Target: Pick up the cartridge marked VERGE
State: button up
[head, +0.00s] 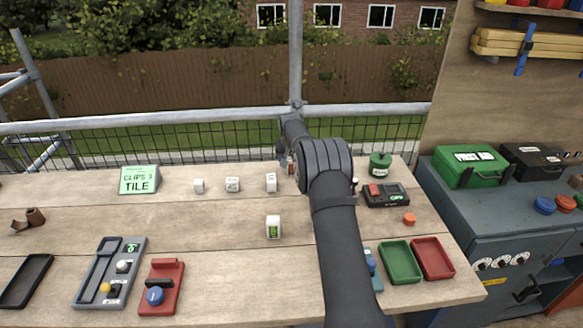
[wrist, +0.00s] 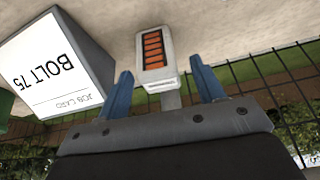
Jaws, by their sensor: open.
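In the wrist view, my gripper (wrist: 160,74) is open, its two blue fingers on either side of a pale grey cartridge (wrist: 170,80) with an orange striped panel. The near end of this cartridge lies between the fingertips, with gaps visible at both sides. No name can be read on it, so I cannot tell whether it is VERGE. In the head view, my gripper is mostly hidden behind my arm. White cartridges stand on the bench, at left (head: 198,186), middle (head: 232,184) and right (head: 271,182). Another with a green panel (head: 273,226) stands nearer. Their markings are too small to read.
A white job card block reading BOLT 75 (wrist: 62,68) stands close beside my gripper. A CLIPS 3 TILE sign (head: 139,180) stands left.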

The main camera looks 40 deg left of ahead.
jog(key=shift+w+a+f, duration=0.1)
jog(key=shift+w+f, duration=0.05)
jog(key=shift+f, duration=0.35)
jog(key=c, duration=1.1)
jog(key=shift+r, duration=0.1)
